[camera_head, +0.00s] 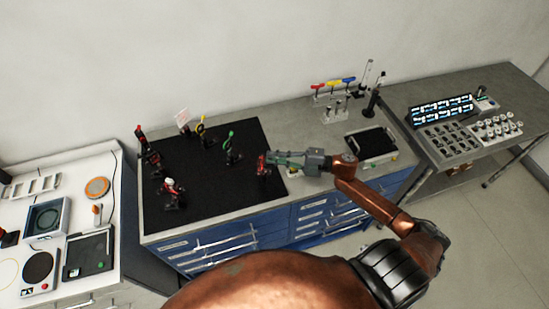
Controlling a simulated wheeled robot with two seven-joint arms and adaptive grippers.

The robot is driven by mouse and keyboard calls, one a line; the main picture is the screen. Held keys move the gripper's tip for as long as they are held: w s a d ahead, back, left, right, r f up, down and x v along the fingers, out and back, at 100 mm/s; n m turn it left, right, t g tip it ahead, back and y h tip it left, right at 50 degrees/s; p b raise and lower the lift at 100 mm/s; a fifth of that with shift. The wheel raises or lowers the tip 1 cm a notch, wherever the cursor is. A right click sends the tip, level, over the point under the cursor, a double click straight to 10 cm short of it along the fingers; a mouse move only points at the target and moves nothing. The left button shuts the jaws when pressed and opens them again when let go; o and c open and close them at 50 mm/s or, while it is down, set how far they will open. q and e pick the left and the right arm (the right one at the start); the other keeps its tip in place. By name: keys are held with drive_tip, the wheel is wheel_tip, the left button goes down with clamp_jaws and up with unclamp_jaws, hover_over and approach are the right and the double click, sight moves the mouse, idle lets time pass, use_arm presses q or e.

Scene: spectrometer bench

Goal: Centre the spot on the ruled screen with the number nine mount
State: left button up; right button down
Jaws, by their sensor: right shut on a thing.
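My right gripper (272,159) is shut on a small red-topped mount (263,168) at the right edge of the black breadboard (218,190). The fingers partly hide it, and no number can be read on it. A white card (182,116), which looks like the ruled screen, stands at the back edge of the board. Its ruling and any spot are too small to make out. Other mounts stand on the board: a yellow one (202,130), a green one (230,147), a red-and-white one (172,189) and dark red-topped ones (147,150) at the left. My left gripper is out of view.
A rack of coloured-handled tools (332,88) and a black tray (372,144) are to the right on the bench. A lit display (441,109) stands on the far-right table. A white table (75,185) with instruments is at left. The board's front middle is clear.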

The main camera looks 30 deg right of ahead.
drive_tip(key=c, duration=1.9)
unclamp_jaws()
drive_tip(key=shift+c, duration=0.2)
drive_tip(key=v, duration=1.2)
